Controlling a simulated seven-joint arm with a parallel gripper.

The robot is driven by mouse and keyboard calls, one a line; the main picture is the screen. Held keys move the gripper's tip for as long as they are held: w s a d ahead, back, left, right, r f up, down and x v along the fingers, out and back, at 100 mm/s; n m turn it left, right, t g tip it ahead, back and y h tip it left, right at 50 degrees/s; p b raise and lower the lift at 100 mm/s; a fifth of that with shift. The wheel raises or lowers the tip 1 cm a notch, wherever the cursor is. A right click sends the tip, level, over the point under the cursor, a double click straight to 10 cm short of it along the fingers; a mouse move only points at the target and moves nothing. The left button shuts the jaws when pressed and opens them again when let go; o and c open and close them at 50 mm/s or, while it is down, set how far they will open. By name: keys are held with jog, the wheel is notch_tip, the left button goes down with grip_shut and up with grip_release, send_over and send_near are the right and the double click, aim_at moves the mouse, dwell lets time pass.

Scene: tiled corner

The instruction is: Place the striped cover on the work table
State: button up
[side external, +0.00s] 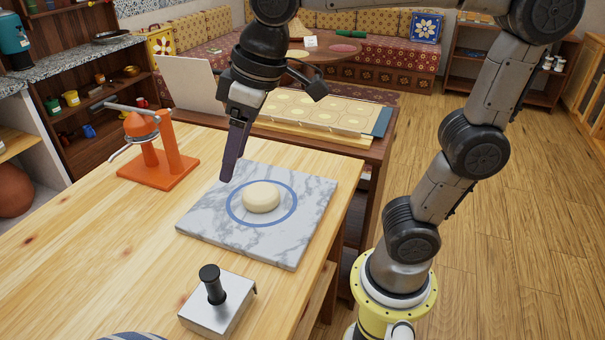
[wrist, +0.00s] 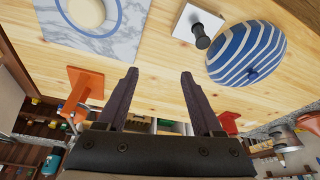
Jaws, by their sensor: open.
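The striped cover (wrist: 243,50) is a blue and white dome with a blue knob. In the wrist view it sits on the wooden work table (wrist: 165,55), beside a metal block with a black handle. In the side external view only a sliver of the cover (side external: 135,337) shows at the bottom edge, and the work table (side external: 90,240) fills the left and middle. My gripper (side external: 228,178) points down above the left back part of the marble slab, apart from the cover. The wrist view shows its two fingers (wrist: 159,74) spread, with nothing between them.
A pale dough round (side external: 261,197) lies inside a blue ring on the marble slab (side external: 290,245). The metal block with the black handle (side external: 218,305) stands near the front. An orange stand (side external: 160,160) with a metal arm is at the back left. Bare wood lies left of the slab.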

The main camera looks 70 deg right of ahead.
jog(key=s+d+f+m+t+h, duration=0.1)
jog(key=s+d+f+m+t, duration=0.1)
jog(key=s+d+f, duration=0.5)
jog(key=s+d+m, duration=0.1)
jog(key=s, duration=0.2)
jog(key=shift+s+d+f, duration=0.2)
jog(key=shift+s+d, duration=0.1)
